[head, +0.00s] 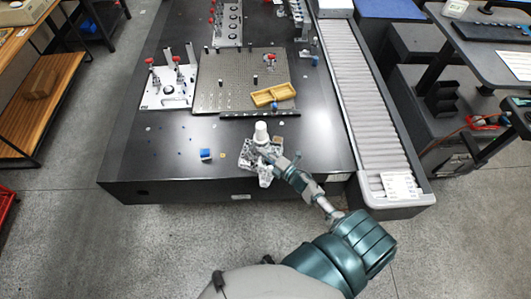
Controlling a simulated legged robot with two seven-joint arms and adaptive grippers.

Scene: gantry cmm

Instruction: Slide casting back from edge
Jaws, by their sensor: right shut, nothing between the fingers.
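A light grey metal casting (246,158) sits close to the front edge of the black table (160,170). Its lower right part reaches down to about the edge line. My right gripper (266,152) comes in from the lower right. It is shut and empty, with its tip at or over the casting; I cannot tell whether they touch. The gripper hides part of the casting. My left gripper is not in view.
A white cylinder (261,133) stands just behind the casting. A blue block (206,155) lies to its left. Farther back are a perforated plate (225,80), a yellow tray (272,94) and a clamp fixture (168,88). A ribbed grey cover (355,75) runs along the right side.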

